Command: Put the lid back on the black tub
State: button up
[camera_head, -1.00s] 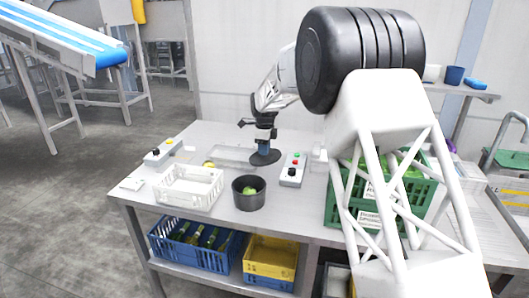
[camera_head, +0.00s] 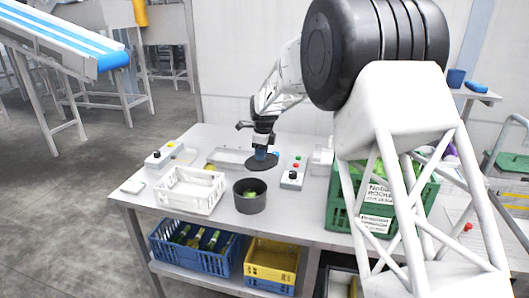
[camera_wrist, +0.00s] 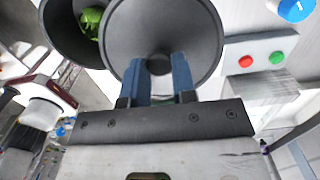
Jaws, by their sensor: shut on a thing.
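The black tub (camera_head: 250,203) stands upright and open on the table, with something green (camera_head: 250,194) inside. My gripper (camera_head: 261,154) is shut on the knob of the dark round lid (camera_head: 260,165), behind the tub and a little to its right. The lid looks apart from the tub, and its exact height above the table is hard to tell. In the wrist view the blue fingers (camera_wrist: 158,72) pinch the knob at the middle of the lid (camera_wrist: 190,35). The open tub (camera_wrist: 60,35) shows to the upper left, partly covered by the lid's edge.
A white crate (camera_head: 189,191) stands left of the tub. A button box (camera_head: 293,172) is close to the lid's right, and another (camera_head: 162,154) is at the far left. A green crate (camera_head: 377,212) stands on the right. Bare table lies in front of the button box.

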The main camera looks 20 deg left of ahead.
jog(key=s+r+y, duration=0.1)
jog(key=s+r, duration=0.1)
jog(key=s, duration=0.8)
jog(key=shift+s+a+r+m+y, duration=0.3)
jog(key=shift+a+m+y, duration=0.1)
jog(key=shift+a, duration=0.05)
jog(key=shift+f, duration=0.25)
jog(key=shift+d+x, duration=0.2)
jog(key=shift+x, duration=0.75)
jog(key=shift+d+x, duration=0.25)
jog(key=shift+x, duration=0.7)
jog(key=shift+d+x, duration=0.2)
jog(key=shift+x, duration=0.75)
jog(key=shift+f, duration=0.35)
dwell(0.3)
jog(key=o, duration=1.5)
jog(key=shift+c, duration=0.2)
jog(key=shift+r, duration=0.15)
jog(key=a+v, duration=0.1)
jog(key=v, duration=0.5)
jog(key=shift+a+r, duration=0.2)
jog(key=shift+r, duration=0.2)
